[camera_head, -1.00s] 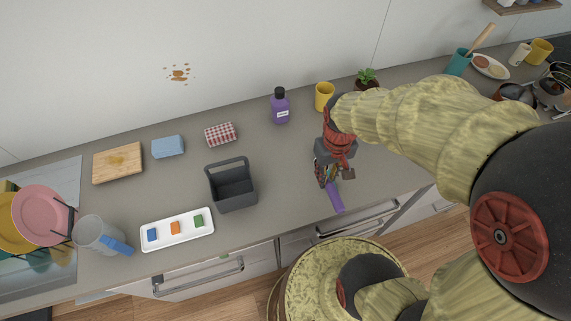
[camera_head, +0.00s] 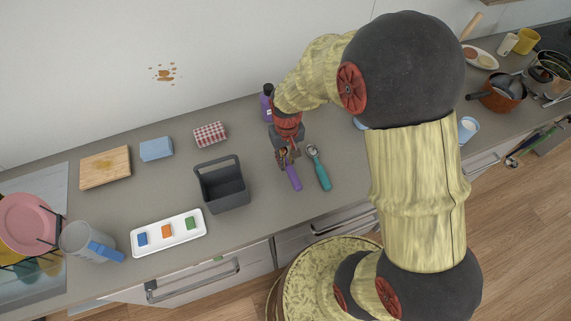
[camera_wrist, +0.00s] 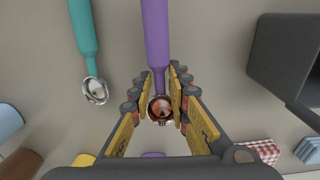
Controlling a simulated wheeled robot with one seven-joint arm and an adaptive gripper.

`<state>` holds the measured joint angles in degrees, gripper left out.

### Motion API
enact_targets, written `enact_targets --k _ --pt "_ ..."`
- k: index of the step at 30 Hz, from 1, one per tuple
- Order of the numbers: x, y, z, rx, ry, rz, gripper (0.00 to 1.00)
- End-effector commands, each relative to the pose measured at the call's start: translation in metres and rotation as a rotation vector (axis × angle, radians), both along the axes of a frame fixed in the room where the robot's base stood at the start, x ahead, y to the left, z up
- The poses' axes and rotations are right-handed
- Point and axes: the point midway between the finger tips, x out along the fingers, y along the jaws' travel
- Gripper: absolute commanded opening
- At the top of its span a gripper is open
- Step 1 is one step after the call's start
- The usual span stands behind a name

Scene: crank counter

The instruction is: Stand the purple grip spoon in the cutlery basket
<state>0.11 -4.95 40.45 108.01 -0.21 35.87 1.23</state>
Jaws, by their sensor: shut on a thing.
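The purple grip spoon (camera_head: 294,178) is in my gripper (camera_head: 285,158), to the right of the cutlery basket. In the wrist view my gripper (camera_wrist: 161,80) is shut on the spoon near its neck. The purple handle (camera_wrist: 155,28) points to the top of that picture and the shiny bowl lies between the fingers. I cannot tell how high the spoon is above the counter. The dark grey cutlery basket (camera_head: 222,190), with a raised handle, stands on the counter; its side shows at the right of the wrist view (camera_wrist: 280,58). Its inside looks empty.
A teal-handled utensil (camera_head: 321,172) lies close to the right of the spoon. A white tray (camera_head: 168,233) with small coloured blocks is left of the basket. A red checkered block (camera_head: 210,134) and a purple bottle (camera_head: 266,106) stand behind. The counter between spoon and basket is clear.

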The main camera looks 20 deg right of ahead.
Motion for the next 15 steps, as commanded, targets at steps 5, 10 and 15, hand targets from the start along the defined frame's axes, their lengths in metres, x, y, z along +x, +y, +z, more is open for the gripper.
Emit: enact_targets --k 5,10,15 --pt "0.003 0.002 -0.026 0.0 0.005 0.0 0.0" --pt "0.004 0.002 -0.037 0.0 0.001 0.0 0.0" --pt "0.004 0.002 -0.036 0.0 0.001 0.0 0.0"
